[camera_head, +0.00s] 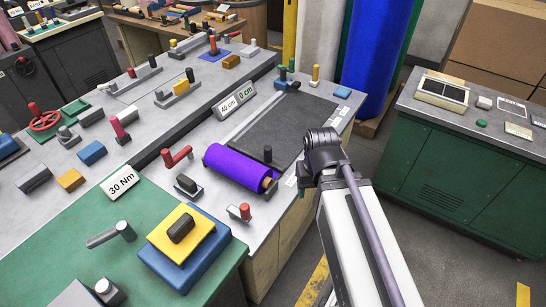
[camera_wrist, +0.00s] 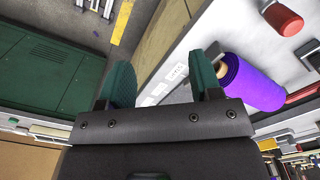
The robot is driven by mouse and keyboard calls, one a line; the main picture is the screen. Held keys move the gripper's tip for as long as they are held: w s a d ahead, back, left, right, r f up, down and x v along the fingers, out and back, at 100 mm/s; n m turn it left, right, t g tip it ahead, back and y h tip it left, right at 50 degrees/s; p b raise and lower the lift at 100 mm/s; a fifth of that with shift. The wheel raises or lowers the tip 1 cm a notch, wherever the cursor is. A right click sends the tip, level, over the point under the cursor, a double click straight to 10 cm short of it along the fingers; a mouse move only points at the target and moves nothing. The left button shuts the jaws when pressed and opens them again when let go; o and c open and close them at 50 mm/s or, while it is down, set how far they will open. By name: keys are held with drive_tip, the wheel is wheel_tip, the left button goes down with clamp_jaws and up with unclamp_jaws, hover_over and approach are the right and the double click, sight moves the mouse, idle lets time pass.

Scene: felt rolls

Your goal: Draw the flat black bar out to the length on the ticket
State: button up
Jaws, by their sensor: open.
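A purple felt roll (camera_head: 238,166) lies on the grey bench, at the near end of a dark flat bed (camera_head: 290,122). A short black upright grip (camera_head: 268,154) stands beside the roll; I cannot tell the flat bar under it clearly. A ticket (camera_head: 229,103) reads 40 cm, and a sign next to it (camera_head: 246,92) reads 0 cm. My gripper (camera_wrist: 162,82) is open and empty, with green fingers apart. In the wrist view the purple roll (camera_wrist: 252,84) lies just right of the fingers.
A red-handled crank (camera_head: 177,157) and a red knob (camera_head: 240,211) stand near the roll. A green cabinet (camera_head: 455,160) stands right, across an open floor aisle. Tall felt rolls (camera_head: 372,50) stand behind.

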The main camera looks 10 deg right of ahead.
drive_tip(key=n+t+b, duration=0.1)
drive_tip(key=t+b, duration=0.3)
drive_tip(key=t, duration=0.1)
approach(268, 148)
drive_tip(key=x, duration=0.2)
drive_tip(key=b+x, duration=0.9)
drive_tip(key=x, duration=0.1)
drive_tip(key=shift+w+a+f, duration=0.1)
drive_tip(key=shift+w+f, duration=0.05)
drive_tip(key=shift+f, duration=0.15)
drive_tip(key=shift+r, duration=0.15)
drive_tip(key=shift+c, duration=0.2)
clamp_jaws()
